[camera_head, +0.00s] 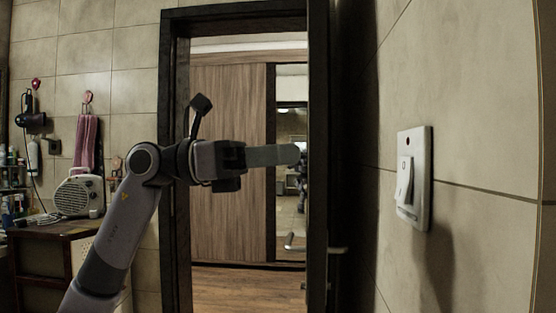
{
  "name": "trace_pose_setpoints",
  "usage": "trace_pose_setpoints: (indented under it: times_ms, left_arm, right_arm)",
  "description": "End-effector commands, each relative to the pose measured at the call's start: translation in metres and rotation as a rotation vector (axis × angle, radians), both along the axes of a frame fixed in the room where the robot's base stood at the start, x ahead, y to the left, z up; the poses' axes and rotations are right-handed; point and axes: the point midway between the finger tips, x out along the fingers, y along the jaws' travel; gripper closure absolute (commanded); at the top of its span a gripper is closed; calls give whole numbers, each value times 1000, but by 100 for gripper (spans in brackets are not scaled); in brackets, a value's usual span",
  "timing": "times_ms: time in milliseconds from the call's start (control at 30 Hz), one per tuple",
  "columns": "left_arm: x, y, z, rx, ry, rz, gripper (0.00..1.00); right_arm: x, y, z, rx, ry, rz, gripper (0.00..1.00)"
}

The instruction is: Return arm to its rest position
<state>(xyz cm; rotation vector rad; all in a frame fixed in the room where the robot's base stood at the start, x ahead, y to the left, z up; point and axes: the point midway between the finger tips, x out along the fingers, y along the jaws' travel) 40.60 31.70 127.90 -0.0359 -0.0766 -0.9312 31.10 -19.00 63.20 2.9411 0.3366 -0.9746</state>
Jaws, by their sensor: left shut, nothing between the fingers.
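My left arm (118,228) comes up from the bottom left and bends to the right at its wrist. My left gripper (296,154) points right, in front of the open doorway. Its fingers are together with nothing held between them. It is apart from the white wall switch (414,178) on the right wall, with a clear gap between them. My right gripper does not show.
A dark door frame (174,240) surrounds the doorway, with a wooden cabinet (228,100) beyond. At left, a white heater (80,193) stands on a wooden cabinet top (52,229). A pink towel (87,140) and a hair dryer (30,120) hang on the tiled wall.

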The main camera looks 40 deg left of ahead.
Motion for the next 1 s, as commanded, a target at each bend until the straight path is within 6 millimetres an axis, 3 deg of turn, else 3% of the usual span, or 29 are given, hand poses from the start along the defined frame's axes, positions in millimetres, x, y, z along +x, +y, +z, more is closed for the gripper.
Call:
trace_pose_setpoints:
  times_ms: [667, 833, 1000]
  left_arm:
    - [3, -2, -3, -20, 16, -16, 100]
    - [25, -22, -24, -186, 134, -128, 100]
    - [55, -42, -64, -506, 346, -255, 100]
  right_arm:
    - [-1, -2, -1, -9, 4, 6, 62]
    - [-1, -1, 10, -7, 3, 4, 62]
    - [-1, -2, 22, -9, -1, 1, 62]
